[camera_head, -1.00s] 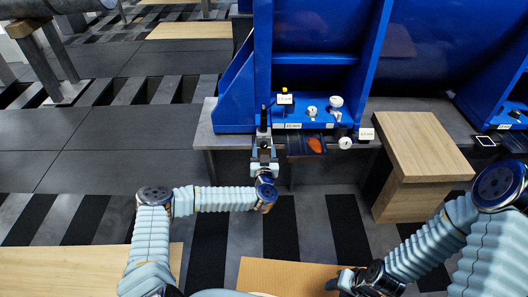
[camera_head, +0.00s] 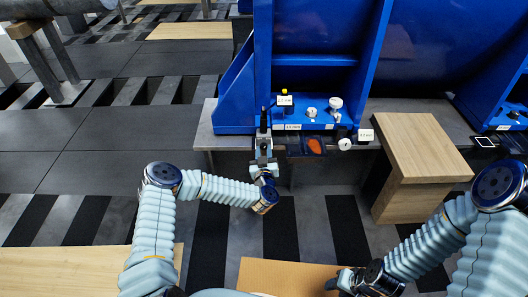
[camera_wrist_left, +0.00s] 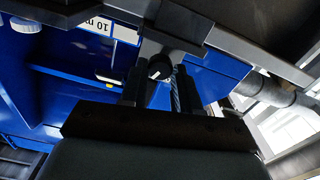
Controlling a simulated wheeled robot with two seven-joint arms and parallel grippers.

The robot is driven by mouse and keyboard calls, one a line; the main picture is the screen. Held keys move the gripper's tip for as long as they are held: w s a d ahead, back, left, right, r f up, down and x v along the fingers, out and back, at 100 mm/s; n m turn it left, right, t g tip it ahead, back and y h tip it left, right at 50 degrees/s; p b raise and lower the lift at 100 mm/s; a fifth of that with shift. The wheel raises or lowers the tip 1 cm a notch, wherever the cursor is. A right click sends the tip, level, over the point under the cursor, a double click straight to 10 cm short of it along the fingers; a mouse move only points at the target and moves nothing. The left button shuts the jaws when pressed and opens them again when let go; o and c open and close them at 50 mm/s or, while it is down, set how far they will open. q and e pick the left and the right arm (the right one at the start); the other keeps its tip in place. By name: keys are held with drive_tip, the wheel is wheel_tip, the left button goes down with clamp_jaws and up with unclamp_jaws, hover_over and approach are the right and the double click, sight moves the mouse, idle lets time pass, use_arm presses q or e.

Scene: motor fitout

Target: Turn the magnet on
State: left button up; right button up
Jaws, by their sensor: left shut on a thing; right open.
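A narrow black upright piece (camera_head: 263,120) stands at the left front edge of the blue frame in the head view. I cannot tell for sure whether it is the magnet or its switch. My left gripper (camera_head: 262,141) is at its lower end, shut on it. In the left wrist view, a dark round part and a thin silver rod (camera_wrist_left: 175,92) show between the gripper's dark fingers, below a grey bracket (camera_wrist_left: 178,28); the contact is partly hidden. My right gripper (camera_head: 342,282) is low, by the front board, open and away from the frame.
The blue frame (camera_head: 232,98) carries white labels and small gauges (camera_head: 335,103). A dark tray with an orange piece (camera_head: 314,146) is right of the left gripper. A wooden block (camera_head: 420,150) stands further right.

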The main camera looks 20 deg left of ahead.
use_arm(q)
drive_tip(key=n+b, duration=0.1)
drive_tip(key=n, duration=0.1)
drive_tip(key=shift+f+n, duration=0.1)
drive_tip(key=shift+n, duration=0.3)
drive_tip(key=n+b, duration=0.1)
drive_tip(key=n, duration=0.1)
drive_tip(key=shift+n+b, duration=0.3)
drive_tip(key=shift+b, duration=0.05)
drive_tip(key=n+b, duration=0.3)
drive_tip(key=n, duration=0.2)
drive_tip(key=shift+f, duration=0.1)
drive_tip(key=shift+n+b, duration=1.1)
drive_tip(key=shift+n, duration=0.5)
drive_tip(key=o, duration=1.1)
drive_tip(key=shift+c, duration=0.2)
